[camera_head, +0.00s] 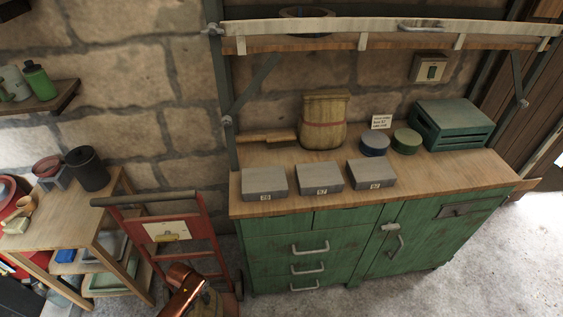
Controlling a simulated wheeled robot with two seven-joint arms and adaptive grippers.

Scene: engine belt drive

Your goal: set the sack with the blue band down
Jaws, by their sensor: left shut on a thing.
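My left gripper (186,290), copper-coloured, is at the bottom edge of the head view, in front of the red hand truck. It is shut on a tan sack (208,303), of which only a small part shows beside it. The rest is cut off by the frame and hidden by the gripper, and I cannot see a blue band on it. Another tan sack (324,122), with a red band, stands upright on the wooden top of the green workbench (420,176). My right gripper is not in view.
Three grey blocks with labels (264,182) line the bench's front edge. A blue round tin (375,144), a green tin (407,141) and a green crate (452,124) stand behind. A wooden-handled brush (267,138) lies left of the sack. The red hand truck (190,233) stands left of the bench.

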